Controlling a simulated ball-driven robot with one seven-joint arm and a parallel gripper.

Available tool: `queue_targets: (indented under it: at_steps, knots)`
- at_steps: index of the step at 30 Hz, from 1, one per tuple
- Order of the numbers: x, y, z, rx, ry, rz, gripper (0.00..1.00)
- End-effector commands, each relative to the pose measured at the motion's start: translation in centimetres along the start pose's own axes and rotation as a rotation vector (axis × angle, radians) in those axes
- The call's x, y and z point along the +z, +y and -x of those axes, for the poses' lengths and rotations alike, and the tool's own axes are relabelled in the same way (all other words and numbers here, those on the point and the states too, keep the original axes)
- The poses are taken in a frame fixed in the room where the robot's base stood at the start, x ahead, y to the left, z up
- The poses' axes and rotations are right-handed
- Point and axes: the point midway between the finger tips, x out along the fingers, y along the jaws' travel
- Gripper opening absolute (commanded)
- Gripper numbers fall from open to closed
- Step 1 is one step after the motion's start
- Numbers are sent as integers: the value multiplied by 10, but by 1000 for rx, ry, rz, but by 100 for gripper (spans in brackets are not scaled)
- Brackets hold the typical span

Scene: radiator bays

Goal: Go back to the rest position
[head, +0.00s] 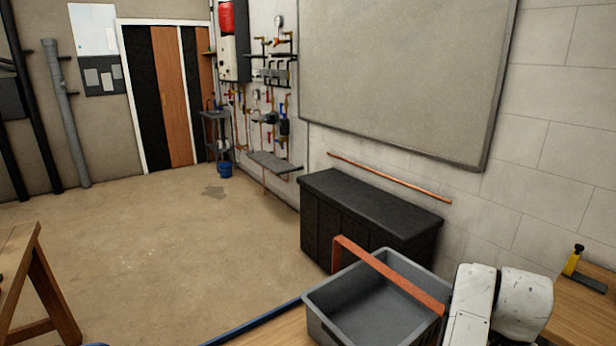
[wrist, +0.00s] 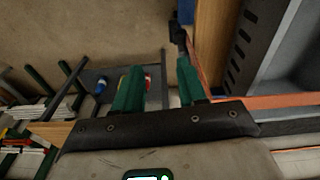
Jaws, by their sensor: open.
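My gripper (wrist: 160,82) shows in the wrist view as two green fingers on a dark plate, spread apart with nothing held between them. In the head view my white arm is at the lower right, and the gripper itself is out of that picture. A grey tote (head: 352,318) with an orange-red handle (head: 390,275) stands on a wooden surface at the bottom of the head view. The tote wall also shows at the right of the wrist view (wrist: 284,62), beside the fingers.
A black cabinet (head: 365,215) stands along the wall behind the tote. A wooden bench (head: 592,300) with a yellow tool (head: 572,260) is at the right, and a wooden trestle (head: 45,285) at the left. The floor (head: 170,255) between is clear.

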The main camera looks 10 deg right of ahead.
Motion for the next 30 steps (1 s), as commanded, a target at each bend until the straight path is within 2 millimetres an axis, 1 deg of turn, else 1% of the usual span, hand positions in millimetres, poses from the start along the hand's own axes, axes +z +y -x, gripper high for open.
queue_targets:
  at_steps: [1,5,8,11,14,17,20,23,24,26,27,30]
  knots:
    - [-1,8,-5,12,17,12,41]
    - [-2,26,-14,33,65,59,41]
    - [0,43,-25,56,109,115,41]
    - [8,61,-39,79,153,201,41]
    - [23,78,-54,95,184,305,41]
    - [45,92,-70,102,196,417,41]
    - [74,105,-86,95,190,533,41]
    - [111,117,-102,75,165,649,41]
    - [128,121,-109,63,150,694,41]
    - [153,128,-116,39,126,758,41]
    - [170,132,-121,22,108,797,41]
    - [209,140,-128,-23,62,876,41]
